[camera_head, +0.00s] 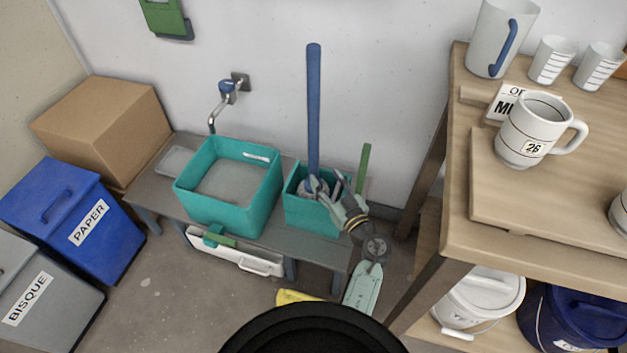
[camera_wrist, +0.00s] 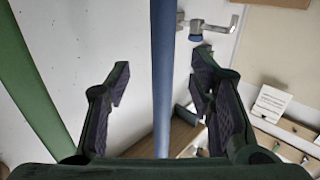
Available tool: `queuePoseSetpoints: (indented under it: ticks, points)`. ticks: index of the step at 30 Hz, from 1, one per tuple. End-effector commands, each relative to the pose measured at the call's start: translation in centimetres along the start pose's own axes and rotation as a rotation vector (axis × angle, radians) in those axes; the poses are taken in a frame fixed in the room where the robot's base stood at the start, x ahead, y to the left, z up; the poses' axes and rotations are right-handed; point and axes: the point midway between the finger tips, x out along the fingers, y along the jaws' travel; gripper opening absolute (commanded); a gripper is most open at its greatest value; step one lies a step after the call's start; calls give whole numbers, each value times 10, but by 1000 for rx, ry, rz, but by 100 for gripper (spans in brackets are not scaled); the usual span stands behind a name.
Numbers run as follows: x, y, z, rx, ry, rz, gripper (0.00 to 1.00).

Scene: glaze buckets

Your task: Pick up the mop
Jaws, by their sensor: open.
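The mop has a long blue handle (camera_head: 313,105) and stands nearly upright in a small teal bucket (camera_head: 312,213) on the grey bench. Its pale head shows only in part at the bucket, behind my gripper (camera_head: 326,186). In the wrist view the blue handle (camera_wrist: 163,80) runs top to bottom between the two dark fingers of my gripper (camera_wrist: 160,82). The fingers are spread, with a visible gap on each side of the handle. My gripper is low on the handle, just above the bucket's rim.
A green stick (camera_head: 364,168) stands right of the mop and crosses the left of the wrist view (camera_wrist: 32,80). A larger teal basin (camera_head: 230,200) sits to the left under a wall tap (camera_head: 226,90). A wooden table (camera_head: 460,200) with mugs stands at right.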

Motion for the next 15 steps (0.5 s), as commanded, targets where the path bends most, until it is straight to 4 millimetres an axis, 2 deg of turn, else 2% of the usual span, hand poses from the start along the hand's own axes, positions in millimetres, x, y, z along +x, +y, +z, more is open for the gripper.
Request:
queuePoseSetpoints:
  ticks: [3, 8, 15]
  points:
    - [20, 0, 0, -1, 1, -2, 49]
    - [36, -2, 1, -1, 1, -3, 49]
    - [71, -4, 4, -2, 1, -3, 49]
